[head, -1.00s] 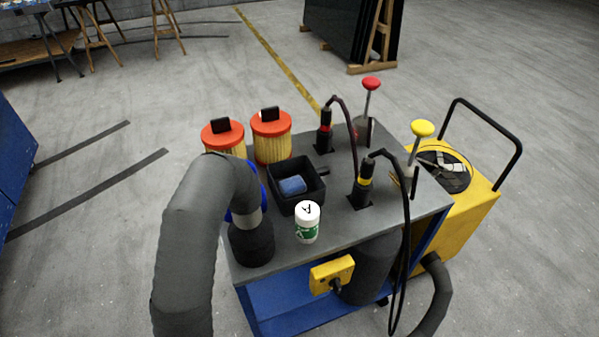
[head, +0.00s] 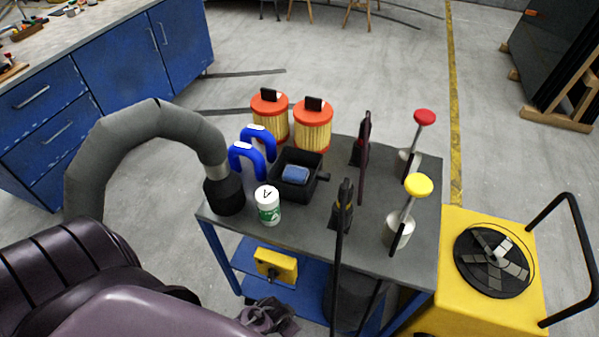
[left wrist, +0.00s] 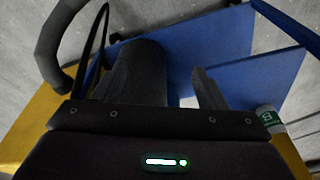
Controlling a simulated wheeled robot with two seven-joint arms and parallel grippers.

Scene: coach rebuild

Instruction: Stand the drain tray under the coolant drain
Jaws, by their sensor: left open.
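A black square open tray (head: 318,163) with a short handle stands on the cart's grey top in the head view and holds a blue block (head: 295,174). I cannot tell whether it is the drain tray. No coolant drain can be made out. My left gripper (head: 268,318) is at the bottom of the head view, low at the cart's near side, below the yellow box. In the left wrist view my open left gripper (left wrist: 182,82) has nothing visible between its fingers, with blue panels beyond. My right gripper is not in view.
The cart top (head: 300,222) carries orange filters (head: 313,130), blue handles (head: 245,160), a white-green can (head: 268,208) and plungers (head: 398,232). A grey hose (head: 150,122) arches at left.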

